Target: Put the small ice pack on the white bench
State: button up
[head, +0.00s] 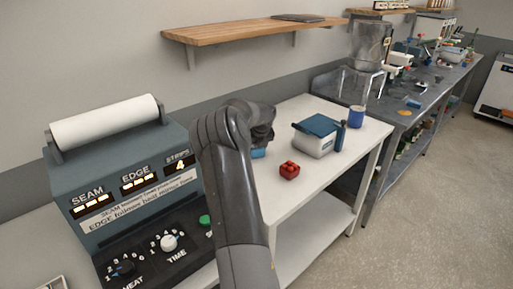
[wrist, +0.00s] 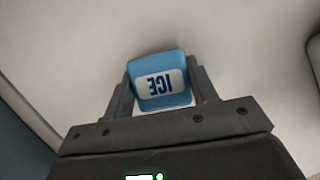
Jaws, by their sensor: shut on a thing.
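The small ice pack (wrist: 158,68) is light blue with a white label reading ICE. In the wrist view it sits between the two fingers of my gripper (wrist: 162,88), which is shut on it. In the head view a bit of the blue pack (head: 258,153) shows beside my arm, over the white bench (head: 320,171); most of it and my fingers are hidden by the arm. The bench top fills the background of the wrist view. I cannot tell whether the pack touches the bench.
On the bench stand a red block-like object (head: 289,171), a white cooler box with a blue lid (head: 316,138) and a blue cup (head: 356,117). The sealing machine (head: 130,185) is at left. A wooden shelf (head: 250,30) hangs above. The bench's front part is clear.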

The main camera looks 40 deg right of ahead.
jog(key=o, duration=1)
jog(key=shift+f, duration=0.1)
jog(key=v, duration=1.2)
